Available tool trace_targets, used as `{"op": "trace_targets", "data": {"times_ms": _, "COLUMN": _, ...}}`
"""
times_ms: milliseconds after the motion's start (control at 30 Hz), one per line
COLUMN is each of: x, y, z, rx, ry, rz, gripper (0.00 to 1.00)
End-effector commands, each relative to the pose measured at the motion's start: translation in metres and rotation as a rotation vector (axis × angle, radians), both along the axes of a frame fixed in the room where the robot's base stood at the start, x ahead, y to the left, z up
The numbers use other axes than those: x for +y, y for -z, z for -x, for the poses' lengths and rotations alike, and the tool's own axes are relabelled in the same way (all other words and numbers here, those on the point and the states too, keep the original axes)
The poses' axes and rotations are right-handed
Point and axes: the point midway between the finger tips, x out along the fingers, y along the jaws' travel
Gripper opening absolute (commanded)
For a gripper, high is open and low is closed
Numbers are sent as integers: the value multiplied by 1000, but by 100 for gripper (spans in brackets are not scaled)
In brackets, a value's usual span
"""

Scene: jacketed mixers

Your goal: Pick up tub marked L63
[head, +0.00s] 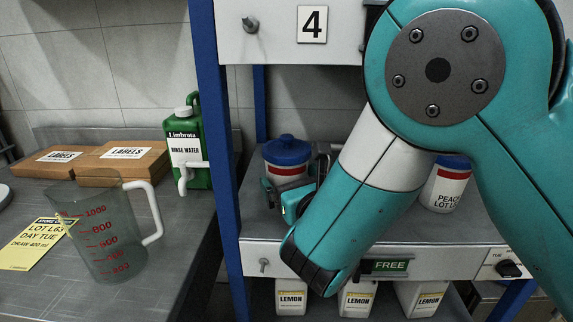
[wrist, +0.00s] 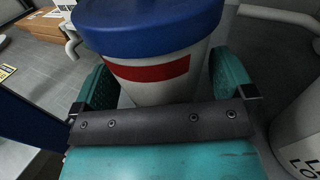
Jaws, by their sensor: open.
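A white tub with a blue lid and a red band (head: 287,158) stands on the shelf under the drawer marked 4. It fills the top of the wrist view (wrist: 150,68), upright; no lot number shows on its visible side. My gripper (head: 296,184) is open at this tub, its teal fingers on either side of the lower body in the wrist view (wrist: 160,88). I cannot tell whether they touch it. A second blue-lidded tub, lettered PEACH and LOT L with the rest hidden (head: 445,190), stands to the right, partly behind my arm.
A yellow card (head: 32,243) reading LOT L63, DAY TUE lies on the left bench beside a measuring jug (head: 108,235). A green rinse water can (head: 188,150) and label boxes (head: 120,160) stand behind. The blue shelf post (head: 217,150) is left of the tub; LEMON containers (head: 291,300) stand below.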

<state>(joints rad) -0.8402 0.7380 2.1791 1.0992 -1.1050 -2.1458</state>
Motion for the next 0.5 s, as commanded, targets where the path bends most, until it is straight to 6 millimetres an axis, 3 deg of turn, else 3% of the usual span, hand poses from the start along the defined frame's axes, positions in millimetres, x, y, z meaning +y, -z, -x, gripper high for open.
{"op": "trace_targets", "data": {"times_ms": 367, "x": 5, "y": 1, "z": -10, "rx": 0, "ry": 0, "rz": 0, "gripper": 100}}
{"op": "trace_targets", "data": {"times_ms": 400, "x": 5, "y": 1, "z": -10, "rx": 0, "ry": 0, "rz": 0, "gripper": 98}}
{"op": "trace_targets", "data": {"times_ms": 500, "x": 5, "y": 1, "z": -10, "rx": 0, "ry": 0, "rz": 0, "gripper": 75}}
